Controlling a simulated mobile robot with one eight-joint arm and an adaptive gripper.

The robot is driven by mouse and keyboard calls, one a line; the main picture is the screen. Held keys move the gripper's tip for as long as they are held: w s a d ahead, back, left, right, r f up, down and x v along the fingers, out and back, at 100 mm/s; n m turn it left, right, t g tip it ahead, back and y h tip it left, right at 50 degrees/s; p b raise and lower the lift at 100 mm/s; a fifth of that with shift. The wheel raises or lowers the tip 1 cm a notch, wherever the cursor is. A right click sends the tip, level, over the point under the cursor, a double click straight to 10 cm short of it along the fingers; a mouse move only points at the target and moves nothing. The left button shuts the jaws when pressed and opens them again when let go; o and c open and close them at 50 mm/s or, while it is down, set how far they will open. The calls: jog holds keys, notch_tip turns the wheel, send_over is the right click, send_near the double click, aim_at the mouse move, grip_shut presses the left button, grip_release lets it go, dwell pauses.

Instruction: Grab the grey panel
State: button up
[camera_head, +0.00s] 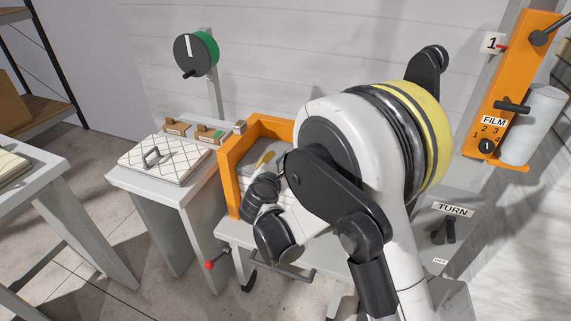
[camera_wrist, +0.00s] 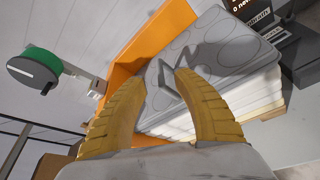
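The grey panel (camera_wrist: 240,48) has an oval stitched pattern and lies on top of a pale stack inside an orange frame. A grey handle (camera_wrist: 166,78) stands up from it. In the head view only a bit of the panel (camera_head: 240,160) shows beside my arm. My gripper (camera_wrist: 182,42) has two yellow ribbed fingers, spread apart over the panel. The handle shows between the fingers, partly hidden by the right one. I cannot tell whether they touch. In the head view my gripper (camera_head: 265,160) is low inside the orange frame, mostly hidden by my wrist.
The orange frame (camera_head: 228,178) walls the panel's left and back. A white quilted panel (camera_head: 165,158) with a handle lies on the table to the left. A green and black dial (camera_head: 196,54) stands on a post behind. An orange FILM post (camera_head: 505,85) is at right.

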aim_at(281, 158)
jog(key=b+x, duration=0.3)
jog(key=x, duration=0.3)
jog(key=shift+w+f, duration=0.15)
jog(key=shift+w, duration=0.05)
grip_shut()
